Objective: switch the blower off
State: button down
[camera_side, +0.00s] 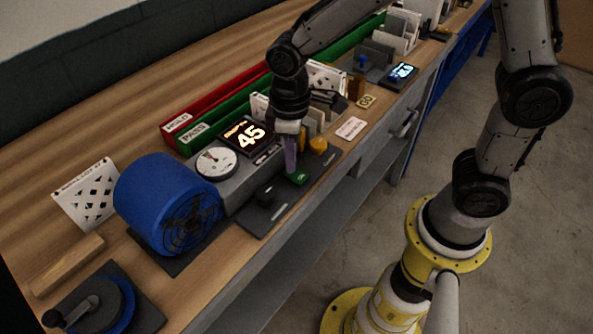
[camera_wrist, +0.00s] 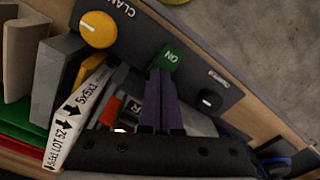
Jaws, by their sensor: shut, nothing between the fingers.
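The blower (camera_side: 165,200) is a blue drum with a dark grille at the left of the bench in the side view. A green switch (camera_side: 298,178) sits on the dark panel strip by the bench's front edge. In the wrist view the green switch (camera_wrist: 168,58) reads "ON". My gripper (camera_side: 291,168) points down beside the green switch, with its purple fingers together and nothing between them. In the wrist view the closed fingertips (camera_wrist: 160,74) are right by the switch's near edge; I cannot tell whether they touch it.
A yellow knob (camera_wrist: 98,30) marked "CLAMP" and a black knob (camera_wrist: 208,98) flank the switch. A white boxed filter (camera_wrist: 75,125) stands close to the fingers. A round gauge (camera_side: 216,162) and a lit "45" display (camera_side: 246,134) stand behind. Red and green trays (camera_side: 205,110) lie farther back.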

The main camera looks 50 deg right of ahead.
jog(key=shift+f, duration=0.2)
jog(key=shift+r, duration=3.55)
jog(key=s+d+r+m+t, duration=0.25)
jog(key=s+d+r, duration=0.25)
jog(key=d+r, duration=0.25)
jog(key=s+d+f+m+t, duration=0.1)
jog(key=s+d+m+t, duration=0.2)
jog(key=s, duration=0.7)
jog(key=shift+s+f, duration=0.2)
